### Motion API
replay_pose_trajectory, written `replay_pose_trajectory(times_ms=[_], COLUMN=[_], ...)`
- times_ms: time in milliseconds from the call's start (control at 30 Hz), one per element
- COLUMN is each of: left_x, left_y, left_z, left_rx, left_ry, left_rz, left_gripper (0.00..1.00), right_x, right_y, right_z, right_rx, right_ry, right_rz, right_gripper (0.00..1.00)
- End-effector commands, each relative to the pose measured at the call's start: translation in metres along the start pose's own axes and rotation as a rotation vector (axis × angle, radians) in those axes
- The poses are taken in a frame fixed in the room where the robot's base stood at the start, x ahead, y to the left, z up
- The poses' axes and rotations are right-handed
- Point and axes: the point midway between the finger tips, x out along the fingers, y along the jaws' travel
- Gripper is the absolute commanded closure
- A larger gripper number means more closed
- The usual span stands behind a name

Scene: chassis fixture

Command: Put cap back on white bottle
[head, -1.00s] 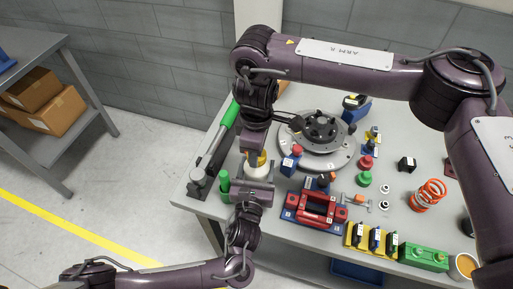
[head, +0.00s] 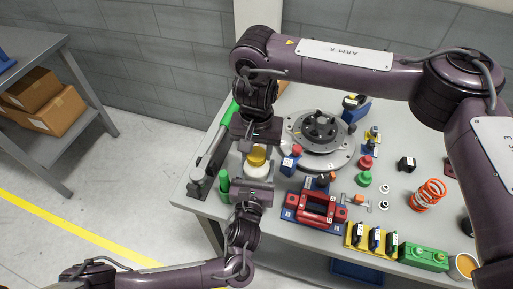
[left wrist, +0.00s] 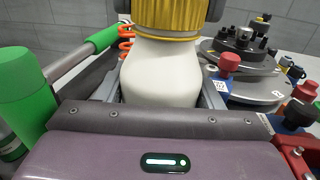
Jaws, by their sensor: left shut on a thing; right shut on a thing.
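The white bottle (left wrist: 160,75) stands upright with the gold-yellow cap (left wrist: 172,16) on its neck. In the head view the cap (head: 257,157) shows above a small part of the bottle (head: 247,172). My left gripper (head: 254,181) is shut on the bottle's body from the near side. My right gripper (head: 256,148) points down from above and is shut on the cap. Dark fingers flank the cap in the left wrist view. Whether the cap is fully seated cannot be told.
A green bottle (left wrist: 20,95) stands close to the left of my left gripper. A round grey fixture (head: 318,145), a blue block with a red knob (head: 291,162) and a red-handled part (head: 316,208) crowd the right side. Grey floor lies left of the table.

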Motion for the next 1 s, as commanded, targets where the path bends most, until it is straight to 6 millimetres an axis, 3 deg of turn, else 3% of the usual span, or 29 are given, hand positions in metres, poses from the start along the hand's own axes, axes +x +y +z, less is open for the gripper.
replay_pose_trajectory(times_ms=[67, 100, 233, 533, 800, 1000], left_x=[-0.001, -0.001, -0.001, -0.001, -0.001, -0.001], left_y=[0.000, 0.000, 0.000, 0.000, 0.000, 0.000], left_z=[-0.001, -0.001, -0.001, -0.001, -0.002, -0.002], left_rx=[0.002, 0.002, 0.002, 0.002, 0.002, 0.002], left_ry=[0.003, 0.003, 0.003, 0.003, 0.003, 0.003], left_rz=[0.000, 0.000, 0.000, -0.001, -0.001, -0.001], left_gripper=[1.00, 1.00, 1.00, 1.00, 1.00, 1.00], right_x=[-0.001, -0.001, -0.001, -0.002, -0.036, -0.045], right_y=[0.000, 0.000, 0.000, 0.000, 0.000, 0.000], right_z=[-0.001, -0.001, -0.001, -0.001, -0.001, 0.000], right_rx=[0.000, -0.001, -0.001, -0.003, -0.004, -0.002], right_ry=[0.002, 0.002, 0.002, 0.001, 0.004, 0.000], right_rz=[-0.001, -0.001, -0.001, 0.000, 0.000, 0.000], right_gripper=[0.78, 0.53, 0.36, 0.35, 0.35, 0.35])
